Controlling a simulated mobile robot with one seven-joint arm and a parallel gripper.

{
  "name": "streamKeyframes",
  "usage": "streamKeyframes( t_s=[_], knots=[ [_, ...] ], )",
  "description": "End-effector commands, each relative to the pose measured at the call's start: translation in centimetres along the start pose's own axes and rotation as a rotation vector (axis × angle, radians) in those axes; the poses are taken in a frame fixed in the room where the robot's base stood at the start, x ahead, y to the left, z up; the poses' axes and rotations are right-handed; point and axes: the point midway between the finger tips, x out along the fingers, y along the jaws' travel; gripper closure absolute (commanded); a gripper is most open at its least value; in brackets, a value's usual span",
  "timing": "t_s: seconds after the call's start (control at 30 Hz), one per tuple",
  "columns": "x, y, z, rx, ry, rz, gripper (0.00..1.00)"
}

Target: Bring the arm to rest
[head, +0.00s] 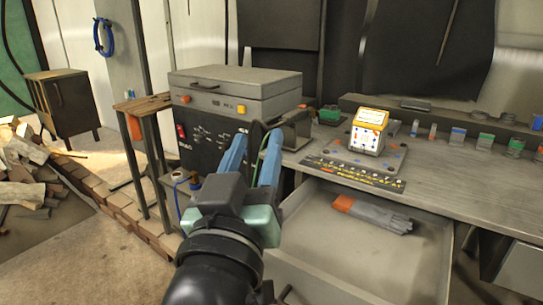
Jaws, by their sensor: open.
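My gripper (252,161) is in the middle of the head view, at the end of my black arm that comes up from the bottom edge. Its two blue fingers are apart, and I see nothing between them. The fingers point away from me, in front of a dark box-shaped machine (208,142) with a grey lid. I cannot tell how far the fingertips are from the machine.
An open drawer (318,262) under the workbench (465,172) holds an orange-ended grey bundle (375,213). A small side stand (145,104) is left of the machine. The floor (105,262) at lower left is clear.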

Motion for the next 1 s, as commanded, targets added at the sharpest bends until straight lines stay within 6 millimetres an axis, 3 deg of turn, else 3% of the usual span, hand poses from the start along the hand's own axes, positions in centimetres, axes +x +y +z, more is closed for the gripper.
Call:
streamKeyframes(
  t_s=[0.03,0.1,0.27,0.3,1.0],
  knots=[
    [-0.3,1.7,-3.9,0.062,0.111,-0.004,0.55],
    [-1.3,3.6,-8.7,0.142,0.262,-0.023,0.55],
    [-6.5,8.3,-18.8,0.292,0.613,-0.062,0.55],
    [-5.5,8.5,-21.1,0.292,0.601,-0.069,0.55],
    [-0.2,12.5,-40.4,0.289,0.583,-0.073,0.55]
  ],
)
